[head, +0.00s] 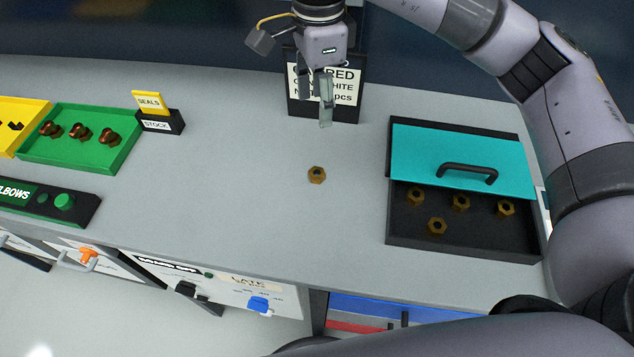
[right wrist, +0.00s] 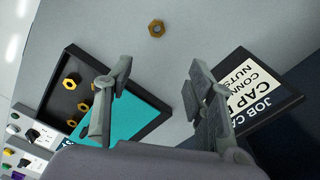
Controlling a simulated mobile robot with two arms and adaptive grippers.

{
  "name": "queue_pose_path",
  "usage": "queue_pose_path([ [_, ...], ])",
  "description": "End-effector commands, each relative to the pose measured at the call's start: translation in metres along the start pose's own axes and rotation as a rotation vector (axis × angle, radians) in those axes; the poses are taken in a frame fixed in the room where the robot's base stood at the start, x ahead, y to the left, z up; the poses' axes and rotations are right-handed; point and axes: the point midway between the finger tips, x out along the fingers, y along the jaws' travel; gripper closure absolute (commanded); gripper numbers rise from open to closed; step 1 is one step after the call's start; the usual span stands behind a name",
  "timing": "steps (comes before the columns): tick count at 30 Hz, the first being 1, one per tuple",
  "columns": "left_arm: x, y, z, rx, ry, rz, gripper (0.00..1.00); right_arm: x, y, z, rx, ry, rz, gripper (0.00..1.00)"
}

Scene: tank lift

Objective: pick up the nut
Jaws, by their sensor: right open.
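A single brass hex nut (head: 317,175) lies alone on the grey worktop (head: 230,180), near the middle of the head view. It also shows at the top of the right wrist view (right wrist: 156,28), ahead of the fingertips and apart from them. My right gripper (head: 318,112) is above the worktop, behind the nut and in front of the job card. Its two fingers are spread with nothing between them; the right wrist view also shows the gap (right wrist: 158,75). More brass nuts (head: 461,202) lie in the dark box on the right. My left gripper is not seen.
A dark box (head: 465,250) with a teal, black-handled lid (head: 425,150) stands at right. A job card (head: 345,85) stands behind my right gripper. A green tray (head: 110,160) with several brown parts and a seals sign (head: 149,103) are at left. The worktop around the lone nut is clear.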

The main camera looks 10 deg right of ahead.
Motion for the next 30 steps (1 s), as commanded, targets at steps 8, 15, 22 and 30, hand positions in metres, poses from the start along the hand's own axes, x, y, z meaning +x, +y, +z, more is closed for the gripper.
queue_pose_path([
  [8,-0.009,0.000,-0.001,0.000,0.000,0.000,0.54,0.037,0.001,0.000,0.001,0.001,0.006,0.50],
  [15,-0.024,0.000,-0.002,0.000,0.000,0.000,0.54,0.090,0.002,0.000,0.000,0.000,0.005,0.50],
  [22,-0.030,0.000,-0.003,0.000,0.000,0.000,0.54,0.121,0.001,0.001,0.000,0.000,0.001,0.50],
  [30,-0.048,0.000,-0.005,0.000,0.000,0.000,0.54,0.144,0.007,0.004,-0.001,0.000,0.006,0.50],
])
